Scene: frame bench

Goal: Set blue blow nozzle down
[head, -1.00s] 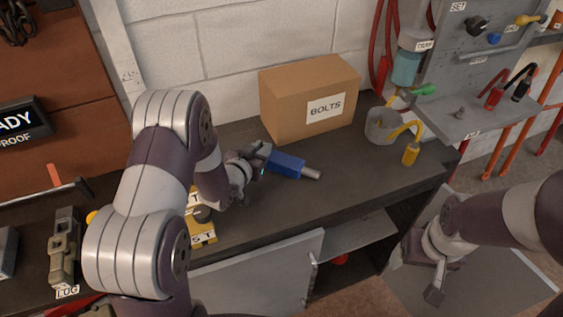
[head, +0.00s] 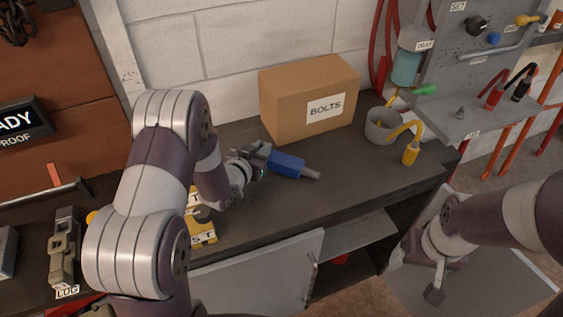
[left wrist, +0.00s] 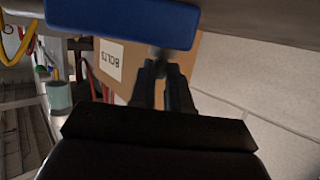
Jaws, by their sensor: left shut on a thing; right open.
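The blue blow nozzle (head: 288,165) has a blue body and a short grey tip pointing right. My left gripper (head: 264,158) is shut on its left end, over the dark bench top in front of the cardboard box. In the left wrist view the nozzle's blue body (left wrist: 120,20) crosses the top, just beyond the fingertips (left wrist: 163,62). Whether the nozzle touches the bench is hard to tell. My right gripper (head: 437,280) is open and empty, low at the right, away from the bench top.
A box marked BOLTS (head: 310,95) stands behind the nozzle. A grey cup (head: 381,127) and a yellow-handled tool (head: 411,154) are to the right. A yellow labelled block (head: 203,232) sits near my left arm. The bench top (head: 340,190) right of the nozzle is clear.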

